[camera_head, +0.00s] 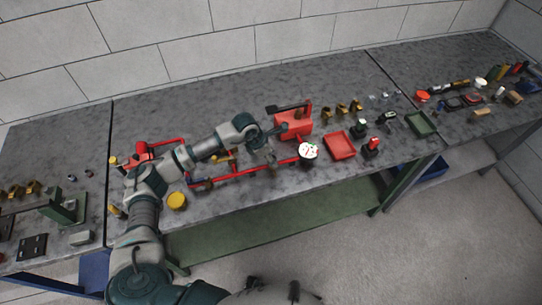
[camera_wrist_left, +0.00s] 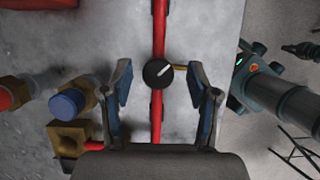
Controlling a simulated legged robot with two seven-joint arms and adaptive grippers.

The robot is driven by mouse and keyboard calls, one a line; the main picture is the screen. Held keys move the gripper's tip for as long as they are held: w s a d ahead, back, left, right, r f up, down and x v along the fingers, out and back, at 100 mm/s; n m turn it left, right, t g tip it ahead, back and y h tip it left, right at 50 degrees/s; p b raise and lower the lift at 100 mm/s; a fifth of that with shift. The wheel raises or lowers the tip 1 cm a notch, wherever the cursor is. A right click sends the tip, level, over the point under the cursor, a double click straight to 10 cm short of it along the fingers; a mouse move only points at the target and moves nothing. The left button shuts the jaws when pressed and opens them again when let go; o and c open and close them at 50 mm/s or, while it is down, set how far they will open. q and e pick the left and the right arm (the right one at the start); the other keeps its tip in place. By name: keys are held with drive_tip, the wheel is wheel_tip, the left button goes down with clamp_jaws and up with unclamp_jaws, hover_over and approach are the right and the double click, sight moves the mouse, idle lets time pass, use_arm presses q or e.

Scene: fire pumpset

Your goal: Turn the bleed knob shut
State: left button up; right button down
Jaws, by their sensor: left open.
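The bleed knob is a round black knob (camera_wrist_left: 158,74) with a pale line across its face, in the left wrist view. It sits over a red pipe (camera_wrist_left: 158,25). My left gripper (camera_wrist_left: 163,92) is open, one finger on each side of the knob, with gaps between fingers and knob; I cannot tell the height difference. In the head view my left gripper (camera_head: 267,149) hangs over the red pipework (camera_head: 235,177) on the bench. The knob cannot be made out there. I cannot make out my right gripper in either view.
A white gauge (camera_head: 308,151) stands right of my left gripper. A red tray (camera_head: 340,146) and a red box (camera_head: 293,122) are nearby. A blue-capped fitting (camera_wrist_left: 68,103) lies left of the fingers. The bench (camera_head: 220,90) is clear behind the arm.

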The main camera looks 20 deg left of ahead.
use_arm(q)
drive_tip(key=shift+f, duration=0.1)
drive_tip(key=shift+a, duration=0.35)
drive_tip(key=c, duration=0.6)
clamp_jaws()
drive_tip(key=shift+d, duration=0.1)
use_arm(e)
drive_tip(key=shift+a, duration=0.15)
